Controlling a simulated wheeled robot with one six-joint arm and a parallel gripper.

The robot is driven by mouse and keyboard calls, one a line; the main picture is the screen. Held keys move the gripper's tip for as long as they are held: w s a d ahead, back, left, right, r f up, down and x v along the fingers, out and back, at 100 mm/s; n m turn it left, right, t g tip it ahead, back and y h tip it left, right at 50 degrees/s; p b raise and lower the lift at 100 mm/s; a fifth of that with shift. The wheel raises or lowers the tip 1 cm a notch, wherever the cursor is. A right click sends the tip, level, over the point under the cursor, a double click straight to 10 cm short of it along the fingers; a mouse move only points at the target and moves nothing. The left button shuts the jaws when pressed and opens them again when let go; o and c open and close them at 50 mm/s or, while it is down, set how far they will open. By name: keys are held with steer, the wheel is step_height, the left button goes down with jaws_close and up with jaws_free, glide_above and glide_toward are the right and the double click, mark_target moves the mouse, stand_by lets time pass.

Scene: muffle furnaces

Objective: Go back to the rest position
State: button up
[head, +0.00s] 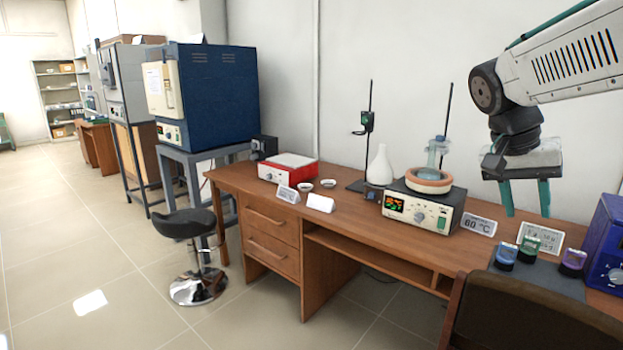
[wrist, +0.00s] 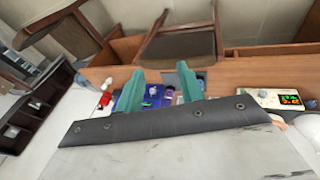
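My gripper (head: 527,211) hangs at the right of the head view, fingers down. Its two green fingers stand apart with nothing between them. It is above the right part of the wooden desk (head: 345,218), higher than the small jars there. In the wrist view my gripper (wrist: 160,74) also shows open, with desk items seen beyond the gap between the fingers. My white arm reaches in from the upper right.
Below my gripper are a blue jar (head: 505,256), a green jar (head: 529,250) and a purple jar (head: 572,262). A blue device (head: 608,245) stands at the right edge. A heater (head: 422,208) and a white flask (head: 379,166) stand left. A brown chair (head: 530,315) is in front.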

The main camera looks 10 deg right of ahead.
steer(key=s+a+f+n+t+y, duration=0.1)
steer(key=s+a+f+n+y, duration=0.1)
steer(key=s+a+f+n, duration=0.2)
steer(key=s+a+f+n+t+y, duration=0.1)
steer(key=s+a+f+n, duration=0.4)
steer(key=s+a, duration=0.5)
steer(key=s+y, duration=0.1)
steer(key=s, duration=0.2)
steer(key=shift+a+f+n+y, duration=0.2)
steer(key=shift+f+n+y, duration=0.1)
steer(key=shift+f, duration=0.05)
steer(key=shift+s, duration=0.1)
